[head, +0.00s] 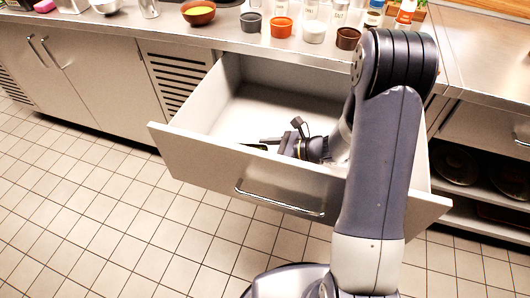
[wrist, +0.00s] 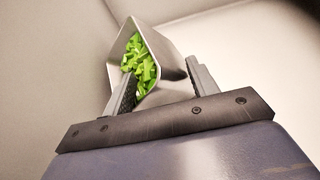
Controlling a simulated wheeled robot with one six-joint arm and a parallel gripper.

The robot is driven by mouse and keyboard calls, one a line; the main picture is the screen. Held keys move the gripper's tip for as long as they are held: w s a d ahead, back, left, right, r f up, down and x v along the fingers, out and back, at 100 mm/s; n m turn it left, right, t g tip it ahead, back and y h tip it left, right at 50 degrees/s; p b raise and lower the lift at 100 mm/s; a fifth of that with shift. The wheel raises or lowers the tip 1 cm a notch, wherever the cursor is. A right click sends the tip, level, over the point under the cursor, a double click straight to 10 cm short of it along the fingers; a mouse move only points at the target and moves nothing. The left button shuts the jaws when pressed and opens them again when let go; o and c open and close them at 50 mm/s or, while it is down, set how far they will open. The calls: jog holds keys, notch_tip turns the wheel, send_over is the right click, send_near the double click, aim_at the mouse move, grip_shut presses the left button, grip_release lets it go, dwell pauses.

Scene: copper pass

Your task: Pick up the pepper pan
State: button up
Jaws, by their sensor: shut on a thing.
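The pepper pan (wrist: 171,60) is a small metal pan of chopped green pepper (wrist: 143,68). In the wrist view it sits tilted between the two fingers of my gripper (wrist: 160,74), which is shut on it. In the head view my gripper (head: 268,143) is down inside an open drawer (head: 215,162), behind the drawer's front panel. The panel and my gripper hide most of the pan there; only a small dark edge shows near the fingertips.
The steel counter (head: 165,25) runs above the drawer. On it stand a bowl of yellow food (head: 199,12), several small cups such as an orange one (head: 281,27), and bottles. Open shelves (head: 480,195) are at the right. The tiled floor in front is clear.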

notch_tip(320, 180, up, 6)
jog(key=shift+d+r+p, duration=0.1)
jog(key=shift+r+p, duration=0.1)
jog(key=shift+p, duration=0.4)
grip_shut()
jog(key=shift+w+r, duration=0.1)
jog(key=shift+r, duration=0.55)
jog(key=shift+d, duration=0.1)
jog(key=c, duration=0.5)
grip_release()
jog(key=shift+c, duration=0.2)
jog(key=o, duration=1.7)
